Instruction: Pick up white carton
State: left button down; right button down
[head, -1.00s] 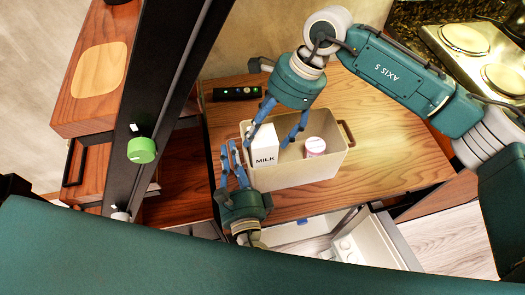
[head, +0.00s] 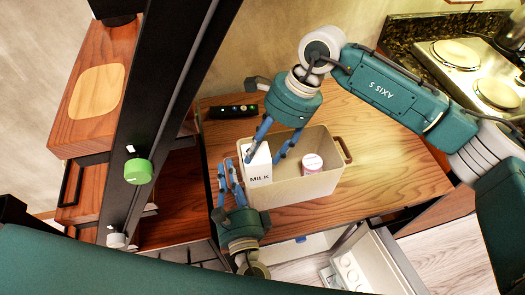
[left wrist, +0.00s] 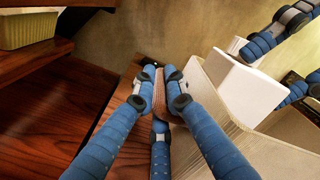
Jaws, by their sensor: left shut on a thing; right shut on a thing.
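The white carton (head: 260,172), marked MILK, stands at the left end inside a cream bin (head: 310,186) on the wooden table. My right gripper (head: 268,150) comes down from above and is shut on the carton's upper part. The carton also shows in the left wrist view (left wrist: 243,88), with my right fingers beside it at the upper right. My left gripper (head: 231,168) is at the bin's left end. In the left wrist view its fingertips (left wrist: 160,92) are shut on a brownish piece at the bin's end, which looks like its left handle.
A pink-and-white tub (head: 312,163) stands in the bin, right of the carton. A dark device with a green light (head: 233,111) lies on the table behind. The table right of the bin is clear.

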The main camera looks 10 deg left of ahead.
pick_arm(q)
jog(key=shift+f, duration=0.25)
pick_arm(e)
notch_tip(320, 180, up, 18)
dwell(0.9)
dwell(0.4)
pick_arm(q)
jog(key=c, duration=1.9)
grip_release()
jog(key=shift+r, duration=0.1)
jog(key=shift+o, duration=0.9)
jog(key=shift+w, duration=0.1)
pick_arm(e)
jog(key=shift+w, duration=0.15)
pick_arm(q)
jog(key=v, duration=1.2)
